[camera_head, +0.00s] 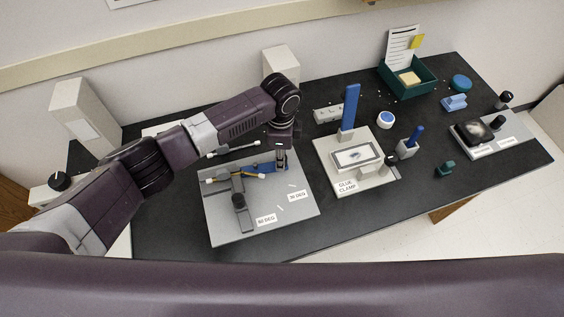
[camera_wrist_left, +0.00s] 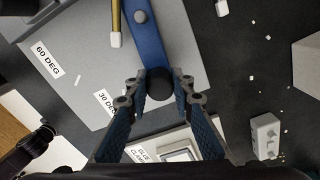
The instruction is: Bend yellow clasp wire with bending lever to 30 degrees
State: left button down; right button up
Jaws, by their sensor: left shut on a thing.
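The grey bending plate (camera_head: 230,220) lies on the dark bench, with labels reading 60 DEG and 30 DEG. The blue bending lever (camera_head: 267,168) lies across its upper right part; it also shows in the wrist view (camera_wrist_left: 146,38). The yellow clasp wire (camera_head: 224,179) runs beside the lever, and its white-tipped end shows in the wrist view (camera_wrist_left: 116,20). My left gripper (camera_head: 281,160) is shut on the lever's black knob (camera_wrist_left: 159,82), one finger on each side. The wire's bend is too small to judge. My right gripper is not in view.
The glue clamp (camera_head: 330,174) with its upright blue handle stands right of the plate. A white-tipped rod (camera_head: 233,149) lies behind the lever. A green tray (camera_head: 426,84) and a grey stand (camera_head: 518,137) are farther right. Small white bits lie scattered on the bench.

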pick_arm(q)
jog(key=shift+w+a+n, duration=0.1)
jog(key=shift+w+n, duration=0.4)
jog(key=c, duration=1.7)
grip_release()
jog(key=shift+o, duration=0.2)
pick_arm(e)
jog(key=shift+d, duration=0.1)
pick_arm(q)
jog(key=shift+r, duration=0.1)
notch_tip(320, 180, up, 12)
